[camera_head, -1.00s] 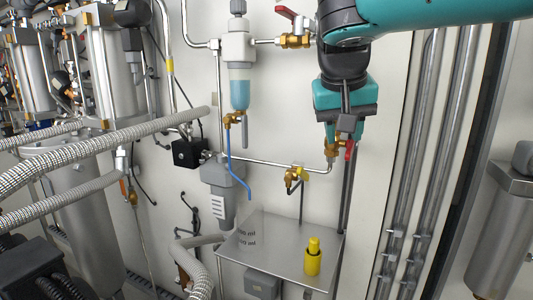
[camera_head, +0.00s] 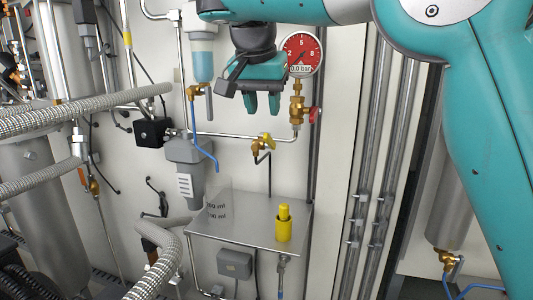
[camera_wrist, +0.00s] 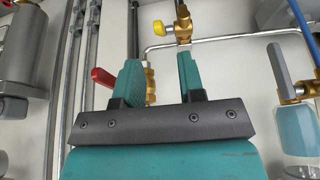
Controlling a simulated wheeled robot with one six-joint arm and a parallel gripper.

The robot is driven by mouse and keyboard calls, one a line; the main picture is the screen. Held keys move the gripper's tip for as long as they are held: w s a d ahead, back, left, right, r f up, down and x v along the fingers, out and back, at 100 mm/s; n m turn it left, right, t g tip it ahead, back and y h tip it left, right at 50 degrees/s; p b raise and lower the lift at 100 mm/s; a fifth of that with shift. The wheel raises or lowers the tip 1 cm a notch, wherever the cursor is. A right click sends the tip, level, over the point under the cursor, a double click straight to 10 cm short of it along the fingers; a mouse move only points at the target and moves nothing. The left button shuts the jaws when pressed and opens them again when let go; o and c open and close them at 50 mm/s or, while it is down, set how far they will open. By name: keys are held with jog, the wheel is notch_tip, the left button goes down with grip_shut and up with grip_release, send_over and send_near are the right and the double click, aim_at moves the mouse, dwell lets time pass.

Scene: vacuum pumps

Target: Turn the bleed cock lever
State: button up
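A brass cock with a yellow lever (camera_head: 267,139) sits on the steel pipe over the shelf; its outlet bends down. It also shows in the wrist view (camera_wrist: 163,28). A brass valve with a red lever (camera_head: 314,115) is below the red pressure gauge (camera_head: 301,54); the red lever also shows in the wrist view (camera_wrist: 103,77). A brass drain cock (camera_head: 191,92) with a grey lever is under the clear bowl. I cannot tell which is labelled the bleed cock. My gripper (camera_head: 262,108) is open and empty, fingers down, above the yellow lever and apart from it.
A steel shelf (camera_head: 248,243) holds a clear measuring beaker (camera_head: 216,200) and a yellow capped bottle (camera_head: 284,224). A blue hose (camera_head: 202,152) hangs at left. Braided hoses (camera_head: 80,115) cross the left side; vertical pipes (camera_head: 367,190) run at right.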

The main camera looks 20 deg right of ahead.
aim_at(267, 133)
jog(key=b+x, duration=0.4)
jog(key=x, duration=0.3)
jog(key=shift+w+d+f, duration=0.1)
jog(key=shift+w+f, duration=0.05)
jog(key=shift+f, duration=0.05)
grip_shut()
